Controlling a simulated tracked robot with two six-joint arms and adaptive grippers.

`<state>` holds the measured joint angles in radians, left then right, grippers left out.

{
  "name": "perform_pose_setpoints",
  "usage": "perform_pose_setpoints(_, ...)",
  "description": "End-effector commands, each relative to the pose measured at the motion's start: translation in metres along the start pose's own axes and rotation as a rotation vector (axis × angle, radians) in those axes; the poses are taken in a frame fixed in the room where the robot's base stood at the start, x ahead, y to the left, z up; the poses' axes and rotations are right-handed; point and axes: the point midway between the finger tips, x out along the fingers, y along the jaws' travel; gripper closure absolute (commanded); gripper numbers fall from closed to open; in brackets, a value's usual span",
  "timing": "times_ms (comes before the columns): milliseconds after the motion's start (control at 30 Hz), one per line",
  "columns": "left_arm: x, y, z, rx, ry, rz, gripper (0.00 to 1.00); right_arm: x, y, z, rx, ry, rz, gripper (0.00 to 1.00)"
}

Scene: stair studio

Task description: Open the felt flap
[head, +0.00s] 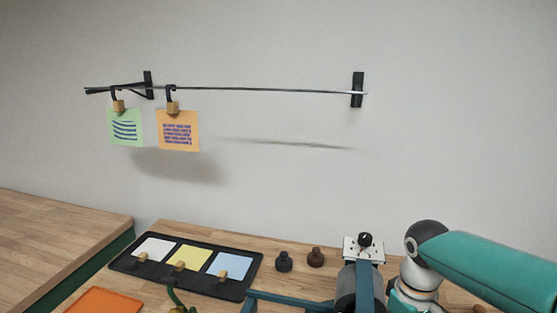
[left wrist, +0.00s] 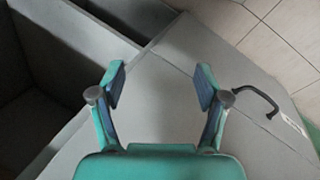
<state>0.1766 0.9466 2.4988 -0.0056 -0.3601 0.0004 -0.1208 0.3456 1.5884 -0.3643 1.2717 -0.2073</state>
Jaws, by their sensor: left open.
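A flat orange piece (head: 92,301) lies at the bottom left of the head view, cut off by the picture's edge. I cannot tell whether it is the felt flap; no other piece is clearly a flap. My left gripper (left wrist: 161,85) shows in the left wrist view with its two fingers wide apart and nothing between them. It is over a plain grey panel (left wrist: 160,120). The head view does not show the left gripper. A teal arm link of mine comes in from the right in the head view; its gripper is not visible.
A black tray (head: 122,262) with white, yellow and blue cards is on the wooden bench (head: 180,232). Two dark knobs (head: 284,261) (head: 316,257) stand right of it. A wall rail (head: 260,89) holds two clipped notes. A dark handle (left wrist: 258,95) is right of my left gripper.

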Motion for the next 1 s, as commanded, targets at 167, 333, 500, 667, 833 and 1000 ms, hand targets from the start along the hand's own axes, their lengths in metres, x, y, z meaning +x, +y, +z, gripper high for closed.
perform_pose_setpoints(167, 0.0, 0.0, 0.0, 0.0, 0.0, 0.0, 0.25, 0.0, 0.0, 0.0, 0.0, 0.0, 0.0, 0.55)
perform_pose_setpoints(333, 0.0, 0.0, 0.0, 0.0, 0.0, 0.0, 0.25, 0.0, 0.0, 0.0, 0.0, 0.0, 0.0, 0.83)
perform_pose_setpoints(500, 0.0, 0.0, 0.0, 0.0, 0.0, 0.0, 0.25, 0.0, 0.0, 0.001, 0.002, 0.001, 0.0, 0.91)
perform_pose_setpoints(667, -0.005, 0.002, 0.0, 0.0, 0.0, 0.0, 0.25, -0.005, 0.001, 0.0, 0.002, 0.001, 0.0, 0.9)
perform_pose_setpoints(833, -0.016, 0.006, 0.0, 0.0, 0.0, 0.0, 0.25, -0.015, 0.003, -0.003, 0.003, 0.003, 0.001, 0.9)
perform_pose_setpoints(1000, -0.021, 0.008, 0.0, 0.0, 0.0, 0.0, 0.25, -0.02, 0.005, -0.005, 0.003, 0.003, 0.002, 0.9)
